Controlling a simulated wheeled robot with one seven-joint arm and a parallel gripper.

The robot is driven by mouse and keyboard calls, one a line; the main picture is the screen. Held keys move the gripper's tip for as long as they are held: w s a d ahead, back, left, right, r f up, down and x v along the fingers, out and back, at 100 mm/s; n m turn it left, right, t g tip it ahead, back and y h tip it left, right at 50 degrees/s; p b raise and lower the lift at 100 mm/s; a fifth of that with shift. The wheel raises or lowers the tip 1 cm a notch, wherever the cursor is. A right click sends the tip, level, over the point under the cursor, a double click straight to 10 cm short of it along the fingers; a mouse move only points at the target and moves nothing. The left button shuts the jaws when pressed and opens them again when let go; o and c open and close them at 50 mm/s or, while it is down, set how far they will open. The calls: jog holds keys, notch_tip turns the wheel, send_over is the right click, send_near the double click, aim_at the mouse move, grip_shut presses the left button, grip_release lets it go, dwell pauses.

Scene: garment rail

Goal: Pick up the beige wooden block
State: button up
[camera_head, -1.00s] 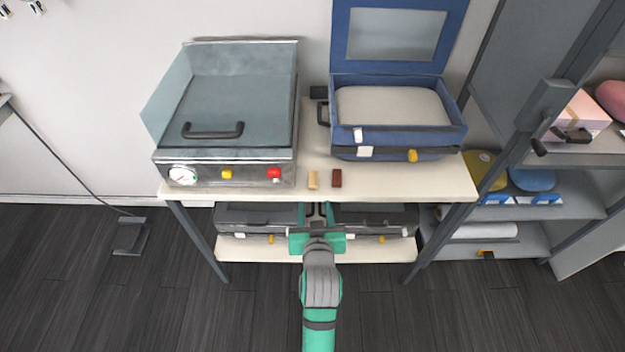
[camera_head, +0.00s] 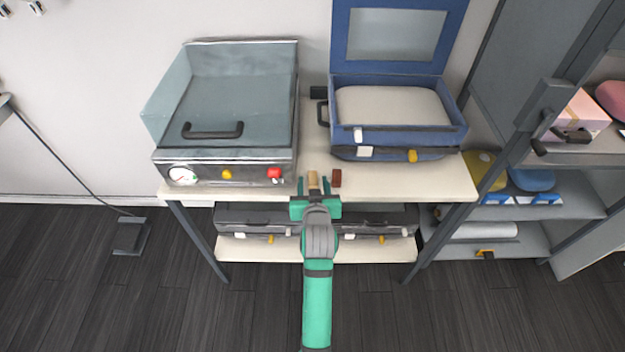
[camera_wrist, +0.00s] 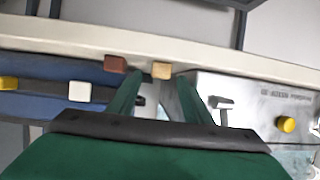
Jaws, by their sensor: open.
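The beige wooden block (camera_head: 313,180) stands near the front edge of the table top (camera_head: 400,180), between the grey grill machine and the blue case. It also shows in the wrist view (camera_wrist: 162,70), between the lines of my two fingers. My gripper (camera_head: 313,186) is open, with its green fingers pointing at the table. In the head view the fingertips lie on either side of the block. I cannot tell whether they touch it. The lower part of the block is partly hidden by my gripper in the head view.
A dark red-brown block (camera_head: 336,178) stands close to the right of the beige one. The grey machine (camera_head: 225,120) with a handle and knobs is on the left. The open blue case (camera_head: 395,115) is behind on the right. Black cases (camera_head: 255,218) sit on the lower shelf.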

jog(key=shift+x, duration=0.9)
jog(key=c, duration=1.1)
